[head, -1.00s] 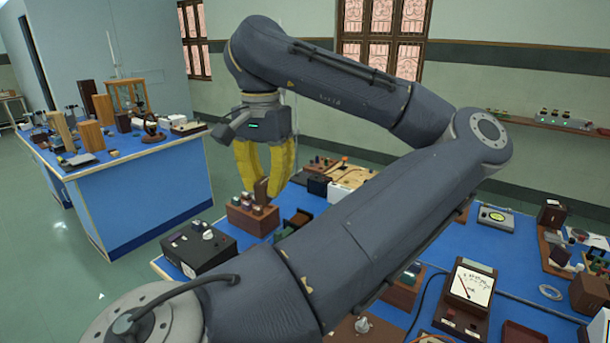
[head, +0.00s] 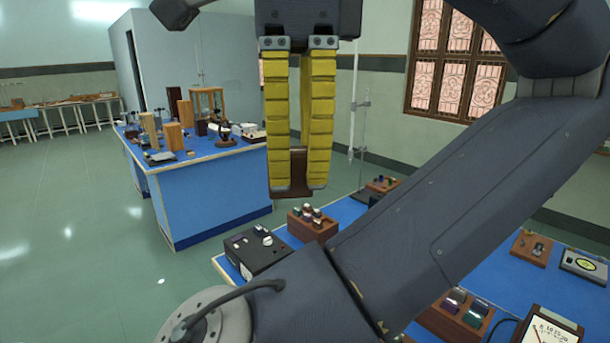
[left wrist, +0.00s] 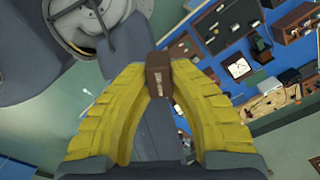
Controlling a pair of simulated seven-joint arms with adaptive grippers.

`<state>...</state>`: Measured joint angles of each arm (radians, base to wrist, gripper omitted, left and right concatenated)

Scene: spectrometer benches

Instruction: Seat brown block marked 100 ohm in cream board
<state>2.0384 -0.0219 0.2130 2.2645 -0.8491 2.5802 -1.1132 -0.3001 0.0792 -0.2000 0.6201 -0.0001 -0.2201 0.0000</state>
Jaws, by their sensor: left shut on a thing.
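My left gripper (head: 298,184) is raised in the middle of the head view, its yellow ribbed fingers pointing down. It is shut on a brown block (head: 297,166), held between the fingertips clear of the benches. In the left wrist view the block (left wrist: 158,77) sits between the tips and bears a pale label too small to read. The cream board (left wrist: 272,106) lies at the right of the left wrist view, on the blue bench, with wires on it. In the head view I cannot make it out; my arm covers much of that bench. My right gripper is not in view.
A wooden rack (head: 312,226) with several small blocks stands on the near blue bench, beside a black box (head: 253,252). A meter (head: 548,330) and two-block holder (head: 456,316) are at lower right. A separate blue bench (head: 205,195) stands behind, across open floor.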

